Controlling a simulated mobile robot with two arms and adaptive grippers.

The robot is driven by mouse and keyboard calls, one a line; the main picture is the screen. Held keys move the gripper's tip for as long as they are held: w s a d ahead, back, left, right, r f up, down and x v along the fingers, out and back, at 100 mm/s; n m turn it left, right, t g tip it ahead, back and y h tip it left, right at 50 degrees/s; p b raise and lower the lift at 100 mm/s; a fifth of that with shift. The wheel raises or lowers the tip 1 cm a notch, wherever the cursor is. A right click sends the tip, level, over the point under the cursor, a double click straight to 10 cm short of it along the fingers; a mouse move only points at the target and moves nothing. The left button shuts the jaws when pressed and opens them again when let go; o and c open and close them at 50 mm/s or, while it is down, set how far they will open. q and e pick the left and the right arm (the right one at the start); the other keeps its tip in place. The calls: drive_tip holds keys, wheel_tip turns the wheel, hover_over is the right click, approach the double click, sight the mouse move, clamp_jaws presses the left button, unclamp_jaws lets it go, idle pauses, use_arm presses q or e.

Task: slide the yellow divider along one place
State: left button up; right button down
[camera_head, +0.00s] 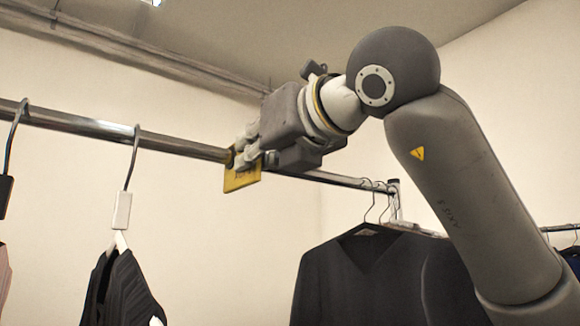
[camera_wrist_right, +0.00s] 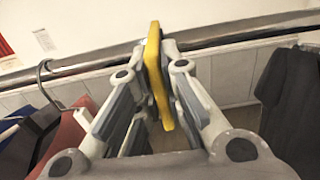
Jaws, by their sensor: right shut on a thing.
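The yellow divider (camera_head: 241,178) is a flat plate hanging on the metal rail (camera_head: 80,122), to the right of the white-tagged hanger. My right gripper (camera_head: 248,158) reaches in from the right and is shut on the divider at the rail. In the right wrist view the yellow divider (camera_wrist_right: 157,75) stands edge-on between the two fingers of my right gripper (camera_wrist_right: 158,88), with the rail (camera_wrist_right: 220,40) passing behind it. Part of the divider is hidden by the fingers. My left gripper is not in view.
A hanger with a white tag (camera_head: 122,210) holds a dark garment (camera_head: 122,292) left of the divider. Another hanger (camera_head: 12,150) is at the far left. Dark tops (camera_head: 385,275) hang at the right, below my arm. The rail between the white-tagged hanger and the divider is bare.

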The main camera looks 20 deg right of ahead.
drive_tip(key=s+a, duration=0.1)
drive_tip(key=a, duration=0.1)
drive_tip(key=s+a, duration=0.1)
drive_tip(key=a, duration=0.4)
drive_tip(key=shift+s+a, duration=0.25)
drive_tip(key=shift+s, duration=0.15)
drive_tip(key=shift+d, duration=0.1)
drive_tip(key=c, duration=1.6)
unclamp_jaws()
drive_tip(key=shift+o, duration=0.2)
drive_tip(key=v, duration=1.2)
